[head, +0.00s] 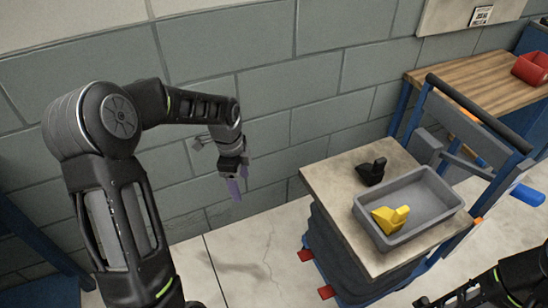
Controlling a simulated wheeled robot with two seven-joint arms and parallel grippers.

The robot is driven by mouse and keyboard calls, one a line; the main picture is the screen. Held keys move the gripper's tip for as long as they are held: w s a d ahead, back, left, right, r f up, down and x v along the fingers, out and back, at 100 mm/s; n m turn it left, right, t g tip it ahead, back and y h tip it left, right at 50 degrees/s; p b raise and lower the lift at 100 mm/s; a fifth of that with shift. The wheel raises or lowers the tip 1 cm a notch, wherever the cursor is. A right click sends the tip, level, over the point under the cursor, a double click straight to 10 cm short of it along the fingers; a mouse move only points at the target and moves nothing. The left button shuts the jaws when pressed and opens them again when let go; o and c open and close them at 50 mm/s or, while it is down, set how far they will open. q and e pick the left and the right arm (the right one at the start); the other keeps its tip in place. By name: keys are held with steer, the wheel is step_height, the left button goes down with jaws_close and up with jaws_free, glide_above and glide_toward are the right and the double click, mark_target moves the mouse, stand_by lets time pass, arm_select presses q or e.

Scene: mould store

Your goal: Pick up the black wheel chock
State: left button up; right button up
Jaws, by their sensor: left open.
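The black wheel chock (371,171) sits on the pale top of a blue cart (325,188), just behind a grey tray. My left gripper (236,190) hangs in front of the block wall, to the left of the cart and apart from the chock. Its fingers point down, and it is open with nothing seen in it. My right arm shows only in part at the bottom right corner, and its gripper's fingers cannot be made out.
The grey tray (446,199) on the cart holds a yellow chock (391,219). A wooden bench (470,82) with a red object (531,68) stands at the back right. The cart's dark handle (478,112) rises at its right. Floor left of the cart is clear.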

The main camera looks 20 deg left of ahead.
arm_select(q)
steer(key=s+d+f+n+h+p, duration=0.1)
steer(key=s+d+f+n+p, duration=0.2)
steer(key=d, duration=0.5)
steer(key=s+d+f+n+h+p, duration=0.25)
steer(key=d+n+p, duration=0.2)
steer(key=d, duration=0.45)
steer(key=s+d+n+p, duration=0.4)
steer(key=s, duration=0.4)
steer(key=s+d+n+p, duration=0.4)
steer(key=s+n, duration=0.1)
steer(key=s, duration=0.3)
steer(key=shift+d+y, duration=0.25)
steer(key=shift+y, duration=0.1)
steer(key=shift+s+n, duration=0.1)
steer(key=shift+n, duration=0.15)
steer(key=shift+c, duration=0.4)
